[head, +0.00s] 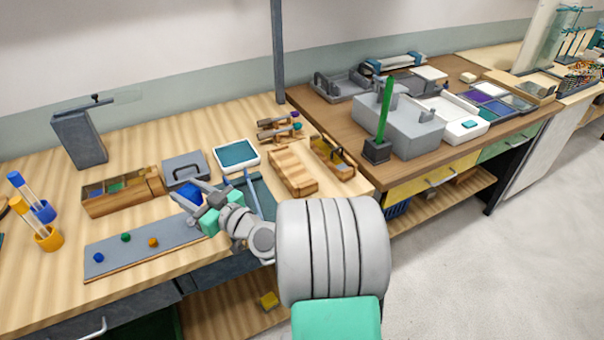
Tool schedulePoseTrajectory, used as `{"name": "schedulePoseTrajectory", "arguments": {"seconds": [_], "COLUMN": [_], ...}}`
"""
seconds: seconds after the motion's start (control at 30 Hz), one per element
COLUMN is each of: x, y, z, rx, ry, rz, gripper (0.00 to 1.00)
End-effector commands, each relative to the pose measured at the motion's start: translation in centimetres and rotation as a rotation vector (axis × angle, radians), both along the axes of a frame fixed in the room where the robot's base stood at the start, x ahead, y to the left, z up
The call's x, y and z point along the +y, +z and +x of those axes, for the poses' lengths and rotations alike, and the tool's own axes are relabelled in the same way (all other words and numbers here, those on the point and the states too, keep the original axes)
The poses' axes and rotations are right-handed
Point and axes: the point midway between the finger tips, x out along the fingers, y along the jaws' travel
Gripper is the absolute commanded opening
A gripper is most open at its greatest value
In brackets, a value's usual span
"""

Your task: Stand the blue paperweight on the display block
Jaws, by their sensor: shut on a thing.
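The blue paperweight (189,193) is a small dark blue piece held by my gripper (193,199), above the wooden bench. My gripper is shut on it, and its fingers and teal parts hide some of it. The gripper is over the right end of a grey board, in front of a grey case. I cannot tell for sure which thing is the display block. A dark grey block (80,140) with a thin rod on top stands at the back left of the bench.
A divided wooden box (115,200), the grey case (183,168), a teal-topped tray (237,155) and a slotted wooden rack (292,172) surround the gripper. Blue and orange holders with rods stand left.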

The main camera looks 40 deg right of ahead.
Motion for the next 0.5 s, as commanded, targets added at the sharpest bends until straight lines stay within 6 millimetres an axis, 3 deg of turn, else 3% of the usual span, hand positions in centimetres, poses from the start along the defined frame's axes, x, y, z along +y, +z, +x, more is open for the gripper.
{"name": "schedulePoseTrajectory", "arguments": {"seconds": [0.03,0.13,0.23,0.4,0.5], "x": [-2.7,-8.5,-14.5,-23.8,-27.2], "y": [0.4,2.1,3.8,6.5,7.7], "z": [-0.1,-1.0,-3.0,-8.6,-11.8], "rx": [-0.008,-0.016,-0.02,-0.011,-0.001], "ry": [-0.042,-0.127,-0.22,-0.382,-0.456], "rz": [-0.002,0.002,0.002,-0.004,-0.007], "gripper": [0.0,0.0,0.0,0.0,0.0]}}
